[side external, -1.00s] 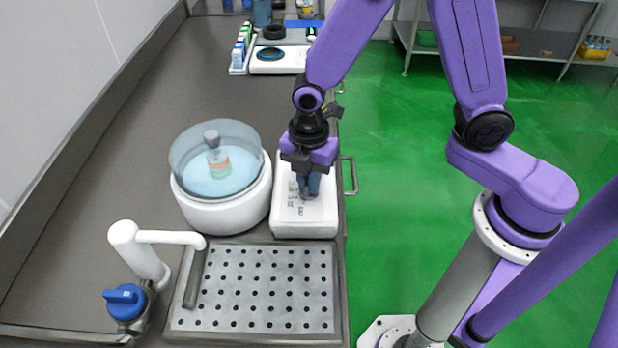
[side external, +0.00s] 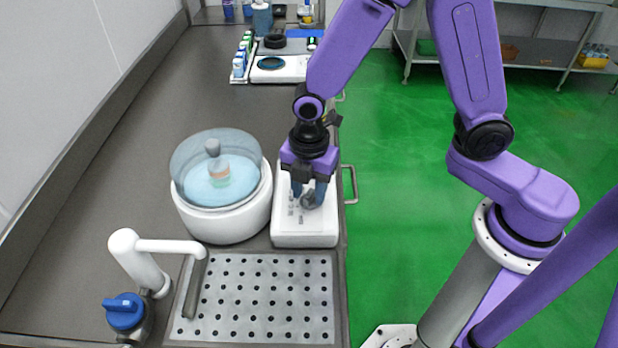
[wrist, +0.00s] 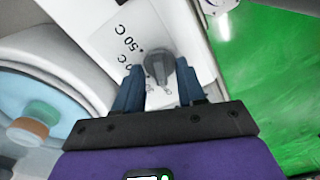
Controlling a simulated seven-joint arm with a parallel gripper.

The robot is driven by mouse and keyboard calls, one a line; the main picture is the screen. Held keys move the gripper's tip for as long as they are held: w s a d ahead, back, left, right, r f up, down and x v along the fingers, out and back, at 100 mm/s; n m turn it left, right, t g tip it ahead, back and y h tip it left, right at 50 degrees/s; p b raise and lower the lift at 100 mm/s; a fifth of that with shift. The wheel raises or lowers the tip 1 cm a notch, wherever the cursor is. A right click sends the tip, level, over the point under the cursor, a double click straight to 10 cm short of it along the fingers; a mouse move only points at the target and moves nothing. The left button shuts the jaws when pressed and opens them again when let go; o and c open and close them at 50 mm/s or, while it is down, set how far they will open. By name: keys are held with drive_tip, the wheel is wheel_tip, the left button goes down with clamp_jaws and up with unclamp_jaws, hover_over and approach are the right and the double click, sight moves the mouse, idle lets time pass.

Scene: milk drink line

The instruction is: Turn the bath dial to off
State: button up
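The bath dial is a small dark grey knob (wrist: 159,67) on a white control box (side external: 300,240) beside the bath. My gripper (side external: 307,196) points down over the box, with its two blue fingers at the dial. In the wrist view the dial sits between the fingertips (wrist: 160,66), one on each side, with hardly any gap. Black print, including "50 C", shows on the box by the dial. The fingers partly hide the dial in the side view, and I cannot read which mark it points to.
A white tap (side external: 165,246) and perforated drain plate (side external: 262,300) are in front. A metal handle (side external: 350,184) sticks out at the counter's right edge.

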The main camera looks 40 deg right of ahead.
sight(310, 193)
wheel_tip(310, 193, up, 18)
drive_tip(key=shift+f, duration=0.25)
idle(0.3)
drive_tip(key=s+d+f+m, duration=0.2)
drive_tip(key=s+d+m, duration=0.3)
drive_tip(key=s, duration=0.4)
drive_tip(key=s+d+f+m, duration=0.3)
drive_tip(key=s+d+m, duration=0.2)
drive_tip(key=s+d, duration=0.2)
drive_tip(key=shift+s+d+f, duration=0.3)
drive_tip(key=shift+s+f, duration=0.05)
drive_tip(key=shift+s, duration=0.7)
